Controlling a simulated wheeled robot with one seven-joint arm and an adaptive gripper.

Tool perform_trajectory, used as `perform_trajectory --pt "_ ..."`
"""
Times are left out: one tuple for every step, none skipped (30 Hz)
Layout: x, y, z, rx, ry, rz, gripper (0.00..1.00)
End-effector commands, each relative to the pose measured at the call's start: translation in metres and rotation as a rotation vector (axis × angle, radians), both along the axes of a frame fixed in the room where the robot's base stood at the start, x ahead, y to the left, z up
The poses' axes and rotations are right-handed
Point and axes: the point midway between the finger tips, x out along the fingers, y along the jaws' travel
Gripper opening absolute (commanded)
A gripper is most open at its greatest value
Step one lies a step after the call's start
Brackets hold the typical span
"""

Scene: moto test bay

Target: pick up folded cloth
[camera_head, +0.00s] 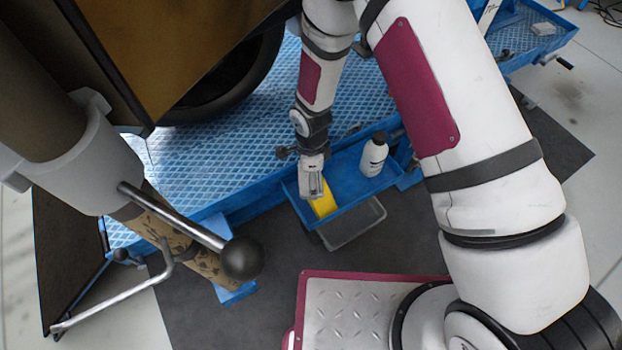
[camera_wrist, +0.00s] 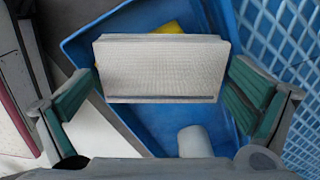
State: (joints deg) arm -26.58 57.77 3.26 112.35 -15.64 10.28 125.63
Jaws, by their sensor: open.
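The folded cloth (camera_wrist: 160,68) is a pale, finely textured block with layered edges, seen in the wrist view. It lies between the two green-padded fingers of my gripper (camera_wrist: 162,88), which is open. A narrow gap seems to show at each side of the cloth; I cannot tell whether either finger touches it. In the head view my gripper (camera_head: 314,186) points down over the blue tray (camera_head: 348,190), and the cloth is hard to make out there.
A yellow item (camera_head: 324,203) lies in the tray, partly behind the cloth in the wrist view. A white bottle with a dark cap (camera_head: 374,155) stands to its right. A clear bin (camera_head: 355,228) is below the tray's front edge. A blue gridded platform (camera_head: 210,165) and dark tyre lie behind.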

Motion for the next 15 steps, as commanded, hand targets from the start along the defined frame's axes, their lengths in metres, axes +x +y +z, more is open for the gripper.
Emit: perform_trajectory --pt "0.0002 0.0000 0.0006 0.000 0.000 0.000 1.00" --pt "0.0002 0.0000 0.0007 0.000 0.000 0.000 1.00" --pt "0.0001 0.0000 0.0007 0.000 0.000 0.000 1.00" --pt "0.0001 0.0000 0.0007 0.000 0.000 0.000 0.93" --pt "0.0001 0.0000 0.0008 0.000 0.000 0.000 0.86" --pt "0.0001 -0.0001 0.0008 0.000 0.000 0.000 0.77" --pt "0.0001 -0.0001 0.0008 0.000 0.000 0.000 0.71" --pt "0.0000 -0.0001 0.0008 0.000 0.000 0.000 0.68" --pt "0.0000 -0.0001 0.0007 0.000 0.000 0.000 0.68" --pt "0.0000 -0.0001 0.0007 0.000 0.000 0.000 0.68" --pt "0.0000 -0.0001 0.0008 0.000 0.000 0.000 0.64" --pt "0.0000 -0.0001 0.0008 0.000 0.000 0.000 0.64" --pt "0.0000 -0.0001 0.0008 0.000 0.000 0.000 0.64" --pt "0.0000 -0.0001 0.0008 0.000 0.000 0.000 0.64" --pt "0.0000 -0.0001 0.0008 0.000 0.000 0.000 0.64"
